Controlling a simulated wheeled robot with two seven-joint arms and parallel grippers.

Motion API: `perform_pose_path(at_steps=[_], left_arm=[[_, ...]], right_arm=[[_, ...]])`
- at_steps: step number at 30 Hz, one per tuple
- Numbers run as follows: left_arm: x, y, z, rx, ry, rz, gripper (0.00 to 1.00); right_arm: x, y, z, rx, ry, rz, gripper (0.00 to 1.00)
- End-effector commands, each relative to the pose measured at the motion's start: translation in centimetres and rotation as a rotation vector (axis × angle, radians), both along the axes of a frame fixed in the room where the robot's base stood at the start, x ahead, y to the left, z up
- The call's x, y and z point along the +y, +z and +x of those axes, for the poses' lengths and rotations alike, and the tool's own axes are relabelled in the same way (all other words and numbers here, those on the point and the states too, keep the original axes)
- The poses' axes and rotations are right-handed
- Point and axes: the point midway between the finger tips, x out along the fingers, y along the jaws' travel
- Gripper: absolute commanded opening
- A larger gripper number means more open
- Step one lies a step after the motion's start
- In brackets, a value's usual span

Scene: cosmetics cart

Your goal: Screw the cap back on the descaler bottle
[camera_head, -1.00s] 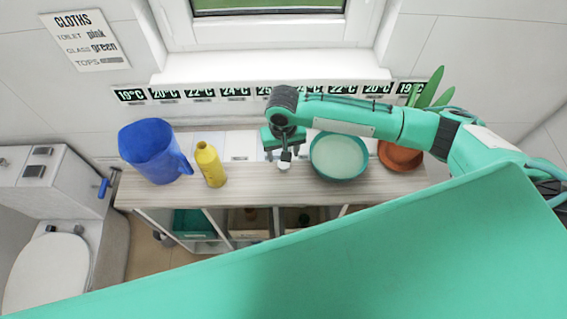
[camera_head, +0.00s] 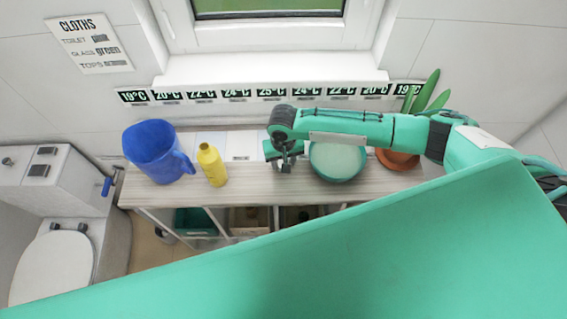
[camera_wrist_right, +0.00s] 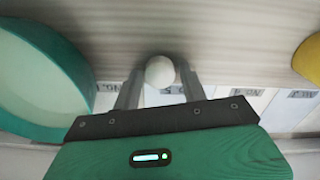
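The yellow descaler bottle (camera_head: 212,166) stands upright on the wooden-topped shelf, left of my right gripper. Its edge also shows at the right of the right wrist view (camera_wrist_right: 309,58). A round white cap (camera_wrist_right: 160,71) lies on the shelf top between the fingertips of my right gripper (camera_wrist_right: 161,80). The fingers look open around it, with a narrow gap on each side. In the head view, my right gripper (camera_head: 284,166) points down at the shelf and hides the cap. My left gripper is not in view.
A teal bowl (camera_head: 338,176) of pale contents stands close right of my gripper; its rim shows in the right wrist view (camera_wrist_right: 84,72). A blue jug (camera_head: 157,153) stands left of the bottle. A potted plant (camera_head: 425,93) is at the far right. Shelf between bottle and gripper is clear.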

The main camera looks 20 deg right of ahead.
Motion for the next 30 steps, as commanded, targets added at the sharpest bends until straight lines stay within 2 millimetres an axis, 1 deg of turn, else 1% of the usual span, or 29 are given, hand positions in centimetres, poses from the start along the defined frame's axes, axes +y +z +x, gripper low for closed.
perform_pose_path(at_steps=[1,4,5,14,19,23,26,30], left_arm=[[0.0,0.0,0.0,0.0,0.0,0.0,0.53],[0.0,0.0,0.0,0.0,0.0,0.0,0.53],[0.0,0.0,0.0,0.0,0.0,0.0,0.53],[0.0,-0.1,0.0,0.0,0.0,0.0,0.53],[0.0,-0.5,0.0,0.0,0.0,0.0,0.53],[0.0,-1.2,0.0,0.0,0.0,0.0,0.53],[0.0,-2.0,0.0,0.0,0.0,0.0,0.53],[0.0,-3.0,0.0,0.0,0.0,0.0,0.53]], right_arm=[[0.0,0.0,0.0,0.0,0.0,0.0,0.33],[0.0,0.0,0.0,0.0,0.0,0.0,0.13],[0.0,0.0,0.0,0.0,0.0,0.0,0.1],[0.0,0.2,0.0,-0.001,0.0,0.0,0.1],[0.0,1.4,0.1,-0.002,-0.001,0.002,0.1],[0.0,3.7,0.1,-0.004,0.0,0.003,0.1],[0.0,6.4,0.1,-0.006,0.002,0.003,0.1],[0.1,10.7,0.1,-0.006,0.002,0.003,0.1]])
